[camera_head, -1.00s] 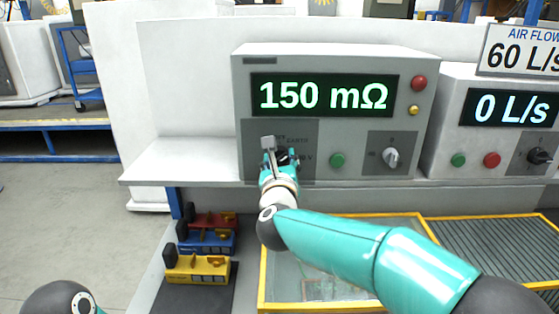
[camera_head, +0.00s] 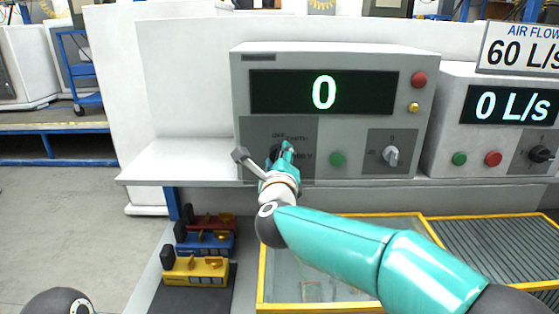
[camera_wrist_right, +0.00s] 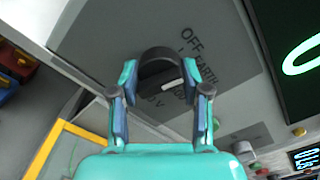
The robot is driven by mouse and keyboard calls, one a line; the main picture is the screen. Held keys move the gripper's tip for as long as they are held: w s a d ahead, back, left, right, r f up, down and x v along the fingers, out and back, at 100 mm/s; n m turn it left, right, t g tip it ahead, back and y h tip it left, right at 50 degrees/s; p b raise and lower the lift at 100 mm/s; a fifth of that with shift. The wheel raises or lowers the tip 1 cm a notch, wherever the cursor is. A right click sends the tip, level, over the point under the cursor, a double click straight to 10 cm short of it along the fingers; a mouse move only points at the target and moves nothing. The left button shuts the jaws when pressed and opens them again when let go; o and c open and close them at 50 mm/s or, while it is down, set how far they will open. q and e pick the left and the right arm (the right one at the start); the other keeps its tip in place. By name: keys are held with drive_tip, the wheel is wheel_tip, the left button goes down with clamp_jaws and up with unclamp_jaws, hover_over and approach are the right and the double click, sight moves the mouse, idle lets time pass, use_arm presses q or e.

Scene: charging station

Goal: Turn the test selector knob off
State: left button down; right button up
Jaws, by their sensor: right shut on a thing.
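The test selector knob (camera_wrist_right: 158,60) is dark and round, with a white mark on it, in the right wrist view. It sits on the grey tester panel (camera_wrist_right: 100,40) beside the printed words OFF and EARTH. My right gripper (camera_wrist_right: 160,75) has one finger on each side of the knob and is shut on it. In the head view my right gripper (camera_head: 270,160) is at the lower left of the tester (camera_head: 335,60) and mostly hides the knob. The tester display (camera_head: 324,92) reads 0. My left gripper is out of view.
A green button (camera_head: 337,159) and another knob (camera_head: 391,156) are right of my gripper. Red and yellow buttons are above that knob. An air flow unit (camera_head: 450,135) stands further right. Coloured blocks (camera_head: 196,270) and a yellow-framed tray (camera_head: 261,285) lie below the shelf.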

drive_tip(key=shift+a+f+n, duration=0.1)
drive_tip(key=shift+n, duration=1.3)
drive_tip(key=o, duration=1.1)
drive_tip(key=shift+o, duration=0.2)
drive_tip(key=shift+s, duration=0.1)
drive_tip(key=s, duration=1.1)
drive_tip(key=shift+s, duration=0.4)
